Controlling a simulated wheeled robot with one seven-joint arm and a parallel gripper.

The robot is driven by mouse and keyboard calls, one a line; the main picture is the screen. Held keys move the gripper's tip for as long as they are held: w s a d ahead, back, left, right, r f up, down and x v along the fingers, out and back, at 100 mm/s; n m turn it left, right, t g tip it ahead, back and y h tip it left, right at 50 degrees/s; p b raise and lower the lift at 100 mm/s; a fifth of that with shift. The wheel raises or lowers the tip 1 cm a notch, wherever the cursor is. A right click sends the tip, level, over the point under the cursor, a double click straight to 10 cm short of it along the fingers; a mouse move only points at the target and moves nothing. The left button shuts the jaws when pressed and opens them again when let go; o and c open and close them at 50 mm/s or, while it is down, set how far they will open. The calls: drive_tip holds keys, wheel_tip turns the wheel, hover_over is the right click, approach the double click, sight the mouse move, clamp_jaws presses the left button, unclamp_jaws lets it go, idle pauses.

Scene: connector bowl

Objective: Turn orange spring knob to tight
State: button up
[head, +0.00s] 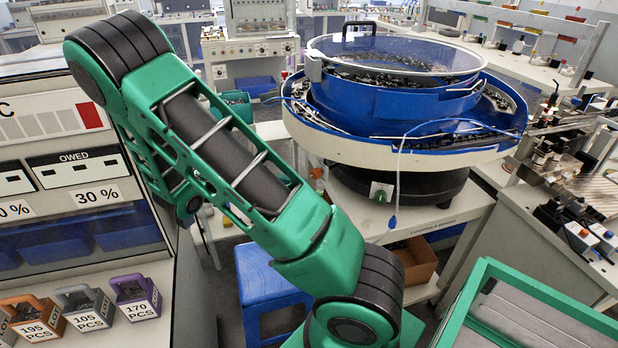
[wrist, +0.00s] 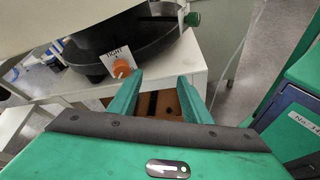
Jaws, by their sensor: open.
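The orange spring knob (wrist: 121,68) is in the wrist view, on a white plate marked TIGHT (wrist: 117,56) on the black base (wrist: 140,42) of the bowl feeder. A dark mark shows on the knob's face; its exact setting is too small to read. My gripper (wrist: 160,80) is open and empty. Its left fingertip is just right of the knob in the picture, and the knob is not between the fingers. I cannot tell whether they touch. In the head view a small orange part (head: 316,172) shows at the base's left; my gripper is out of that frame.
The blue feeder bowl (head: 400,105) stands on a white table (head: 440,212). A green knob (head: 381,196) is on the base's front. A brown box (head: 420,262) is on the lower shelf. A blue stool (head: 268,290) and a green-framed case (head: 540,300) stand nearby.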

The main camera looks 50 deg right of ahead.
sight(313, 176)
drive_tip(key=w+a+f+n+t+h, duration=0.2)
drive_tip(key=w+n+h, duration=0.3)
drive_tip(key=w+n, duration=0.1)
drive_tip(key=x, duration=1.1)
drive_tip(key=shift+r, duration=0.3)
